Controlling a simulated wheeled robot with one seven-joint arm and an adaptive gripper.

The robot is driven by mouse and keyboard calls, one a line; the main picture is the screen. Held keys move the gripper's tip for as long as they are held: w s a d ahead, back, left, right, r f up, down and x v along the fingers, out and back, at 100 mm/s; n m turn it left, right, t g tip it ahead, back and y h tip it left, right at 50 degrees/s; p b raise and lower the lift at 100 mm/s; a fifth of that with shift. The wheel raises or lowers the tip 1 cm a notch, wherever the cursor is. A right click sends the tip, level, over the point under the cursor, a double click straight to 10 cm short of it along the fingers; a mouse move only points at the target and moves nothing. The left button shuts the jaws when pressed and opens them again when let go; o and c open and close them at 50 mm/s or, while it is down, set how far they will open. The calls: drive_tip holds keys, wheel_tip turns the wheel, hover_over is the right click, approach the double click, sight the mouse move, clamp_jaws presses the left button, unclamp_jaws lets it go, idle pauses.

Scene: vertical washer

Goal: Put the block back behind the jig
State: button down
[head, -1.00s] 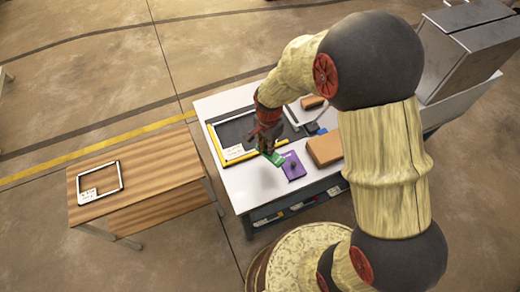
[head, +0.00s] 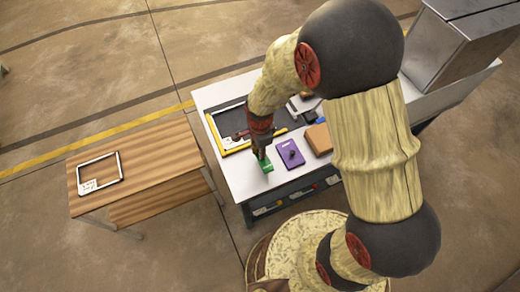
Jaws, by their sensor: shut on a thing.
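My gripper (head: 262,153) points down over the front left part of the white worktable (head: 225,165). It is shut on a small green block (head: 266,166); whether the block touches the tabletop is hard to tell. A purple plate (head: 290,153) with a small dark piece on it lies just right of the green block, apart from it. An orange-brown block (head: 318,138) lies right of the purple plate. I cannot tell for sure which thing is the jig. My arm hides part of the table's back.
A yellow-edged frame with a dark inside (head: 216,133) lies behind my gripper. Small dark and blue pieces (head: 311,116) lie near the back right. A grey metal box (head: 455,50) stands at the right.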

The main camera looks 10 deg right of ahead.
drive_tip(key=shift+f+b, duration=2)
drive_tip(key=shift+f, duration=1.2)
drive_tip(key=shift+a+f, duration=0.15)
drive_tip(key=shift+a, duration=0.1)
drive_tip(key=c, duration=1.7)
unclamp_jaws()
drive_tip(key=shift+r+p, duration=2.9)
drive_tip(key=shift+r, duration=1.15)
